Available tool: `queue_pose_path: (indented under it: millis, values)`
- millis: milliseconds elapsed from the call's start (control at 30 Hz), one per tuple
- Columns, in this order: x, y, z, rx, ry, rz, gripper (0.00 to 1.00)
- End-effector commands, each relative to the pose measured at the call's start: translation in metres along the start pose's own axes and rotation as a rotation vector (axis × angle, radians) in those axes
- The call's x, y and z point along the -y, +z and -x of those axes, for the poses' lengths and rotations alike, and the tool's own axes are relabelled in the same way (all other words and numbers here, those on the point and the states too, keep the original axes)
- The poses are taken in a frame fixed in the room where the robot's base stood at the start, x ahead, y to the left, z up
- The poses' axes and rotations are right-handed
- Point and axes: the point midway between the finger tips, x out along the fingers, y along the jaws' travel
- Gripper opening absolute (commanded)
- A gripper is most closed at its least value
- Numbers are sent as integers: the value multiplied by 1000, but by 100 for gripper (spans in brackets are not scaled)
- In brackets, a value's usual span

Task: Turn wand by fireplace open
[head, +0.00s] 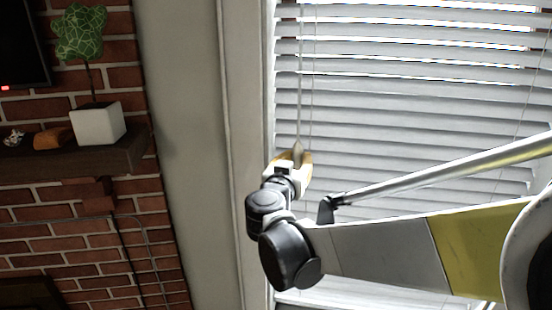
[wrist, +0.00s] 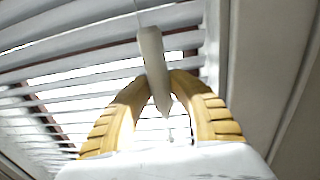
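The wand is a thin grey rod with a thicker, pointed lower end. It hangs in front of the white blinds (head: 400,120) near their left edge in the head view (head: 299,125). My gripper (head: 297,158) is at its lower end. In the wrist view, the wand (wrist: 153,60) runs down between the two yellow fingers of my gripper (wrist: 159,78). Both fingertips appear to press on its sides, and its pointed tip shows below them. In the head view, the gripper hides the wand's lowest part. The slats are tilted, with bright gaps showing between some of them.
The white window frame (head: 240,150) stands close to the left of my gripper. Further left are a brick wall (head: 40,225) and a dark mantel (head: 75,160) holding a plant in a white pot (head: 98,124). Thin blind cords hang close to the wand.

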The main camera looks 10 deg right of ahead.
Motion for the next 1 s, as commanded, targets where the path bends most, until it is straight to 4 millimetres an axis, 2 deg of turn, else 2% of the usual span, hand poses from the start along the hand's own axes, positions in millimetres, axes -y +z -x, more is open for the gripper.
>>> queue_pose_path:
  millis: [733, 1000]
  values:
    - [0, 1, 0, 1, 73, -1, 0]
    - [1, 2, 0, 1, 171, -1, 0]
